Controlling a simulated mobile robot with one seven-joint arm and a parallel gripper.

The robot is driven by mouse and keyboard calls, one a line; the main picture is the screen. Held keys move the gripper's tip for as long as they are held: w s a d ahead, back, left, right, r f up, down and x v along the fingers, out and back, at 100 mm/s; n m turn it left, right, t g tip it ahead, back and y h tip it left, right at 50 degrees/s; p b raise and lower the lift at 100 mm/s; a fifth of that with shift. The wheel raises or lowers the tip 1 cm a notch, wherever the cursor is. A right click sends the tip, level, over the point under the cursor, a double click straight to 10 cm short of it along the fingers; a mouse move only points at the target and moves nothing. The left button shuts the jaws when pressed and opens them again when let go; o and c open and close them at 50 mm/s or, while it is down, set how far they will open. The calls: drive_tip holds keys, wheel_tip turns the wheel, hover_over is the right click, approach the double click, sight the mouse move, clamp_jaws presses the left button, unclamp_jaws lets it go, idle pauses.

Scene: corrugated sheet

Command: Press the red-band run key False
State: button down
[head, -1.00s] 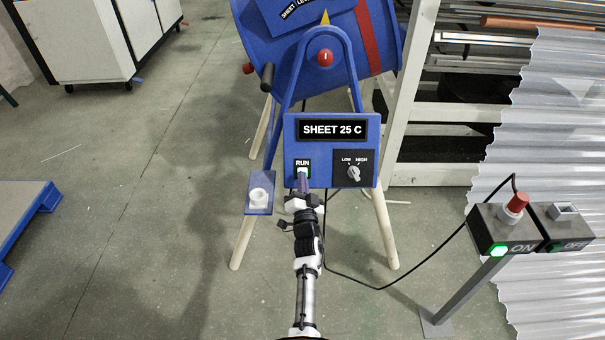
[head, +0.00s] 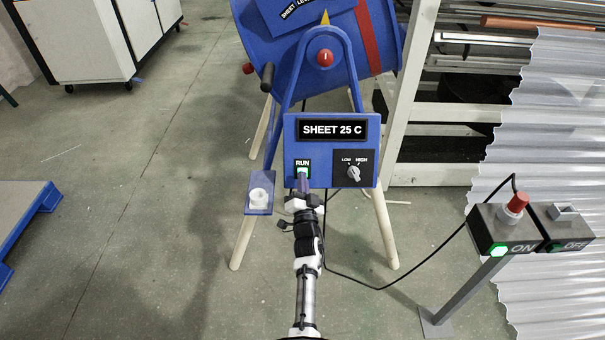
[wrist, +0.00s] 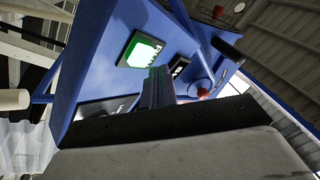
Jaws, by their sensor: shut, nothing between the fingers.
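The blue machine's drum (head: 335,62) carries a red band (head: 367,38). Its control box (head: 338,116), labelled SHEET 25 C, has a RUN key (head: 302,170) at its lower left. In the wrist view the RUN key (wrist: 142,52) shows a pale face with green edges in a dark frame. My gripper (head: 303,180) is shut and empty, its tips just below and partly over the key in the head view. In the wrist view the shut fingers (wrist: 157,82) reach to the key's edge. I cannot tell whether they touch it.
A LOW/HIGH knob (head: 353,172) sits right of the key. A blue bracket with a white cup (head: 258,198) is at the left. A stand with a green-lit ON box (head: 500,238) and an OFF box (head: 562,228) is at the right, its cable on the floor. Corrugated sheets (head: 560,120) stand behind it.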

drive_tip(key=shift+w+f, duration=0.1)
drive_tip(key=shift+w, duration=0.05)
idle(0.4)
drive_tip(key=shift+w+f, duration=0.15)
drive_tip(key=shift+w, duration=0.1)
drive_tip(key=shift+w+f+b, duration=0.15)
drive_tip(key=shift+w+b, duration=0.1)
drive_tip(key=shift+b, duration=0.05)
idle(0.6)
drive_tip(key=shift+s+r+p, duration=0.4)
drive_tip(key=shift+s+p, duration=0.2)
drive_tip(key=shift+s, duration=0.05)
drive_tip(key=s+r+p, duration=0.3)
drive_tip(key=s+p, duration=0.1)
drive_tip(key=s, duration=0.1)
idle(0.5)
